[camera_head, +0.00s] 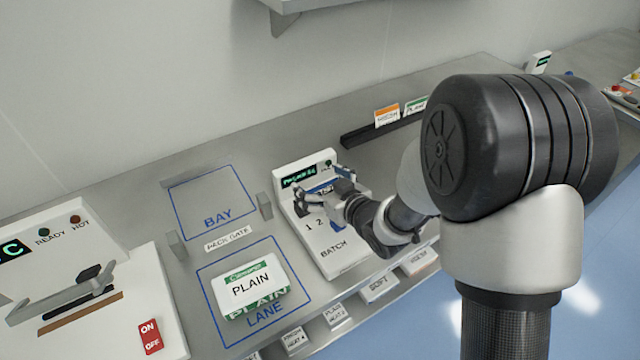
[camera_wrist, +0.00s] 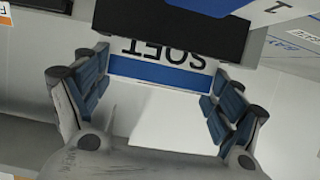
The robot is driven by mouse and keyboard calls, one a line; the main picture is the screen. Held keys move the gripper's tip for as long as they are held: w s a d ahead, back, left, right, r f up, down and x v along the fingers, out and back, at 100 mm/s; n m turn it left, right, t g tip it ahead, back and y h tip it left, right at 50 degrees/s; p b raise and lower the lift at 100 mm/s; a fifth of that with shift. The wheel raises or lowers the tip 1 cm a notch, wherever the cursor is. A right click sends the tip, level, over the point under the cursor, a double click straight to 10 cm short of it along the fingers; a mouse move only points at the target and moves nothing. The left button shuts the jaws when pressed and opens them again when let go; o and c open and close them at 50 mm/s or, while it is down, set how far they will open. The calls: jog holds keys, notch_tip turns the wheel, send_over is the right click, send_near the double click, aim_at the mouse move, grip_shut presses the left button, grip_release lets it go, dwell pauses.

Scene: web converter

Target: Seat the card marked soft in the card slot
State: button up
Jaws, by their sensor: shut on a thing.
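The card marked soft (camera_wrist: 160,65) is white with a blue band and reads upside down in the wrist view. My gripper (camera_wrist: 155,100) is shut on it, with a blue-padded finger at each side. In the head view, my gripper (camera_head: 325,190) is over the white batch console (camera_head: 330,235), in front of its dark display. A blue part of the card (camera_head: 325,187) shows between the fingers. A dark block (camera_wrist: 165,32) lies right beyond the card in the wrist view. I cannot tell whether the card is in the slot; the fingers and card hide it.
A plain pack (camera_head: 248,287) lies in the lane outline, and the bay outline (camera_head: 212,200) is empty. Short grey posts (camera_head: 264,206) stand at the gate. A black rail (camera_head: 360,132) with orange and green cards is behind. A white machine (camera_head: 130,300) with a lever stands left.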

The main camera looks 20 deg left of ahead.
jog(key=o, duration=0.8)
jog(key=shift+f, duration=0.15)
jog(key=shift+r, duration=0.25)
jog(key=p+v, duration=0.3)
jog(key=v, duration=0.9)
jog(key=s+d+r+m+h, duration=0.1)
jog(key=d+r+m+h, duration=0.3)
jog(key=d, duration=0.6)
jog(key=d+r+m+h, duration=0.2)
jog(key=d+r+h, duration=0.3)
jog(key=d, duration=0.5)
jog(key=s+d+r+m+g, duration=0.1)
jog(key=s, duration=0.5)
jog(key=s+d+r+m+g, duration=0.1)
jog(key=s+g, duration=0.1)
jog(key=s, duration=0.4)
jog(key=s+d+r+m+g+h, duration=0.1)
jog(key=s+m, duration=0.1)
jog(key=s, duration=0.5)
jog(key=shift+d+r, duration=0.15)
jog(key=shift+r, duration=0.1)
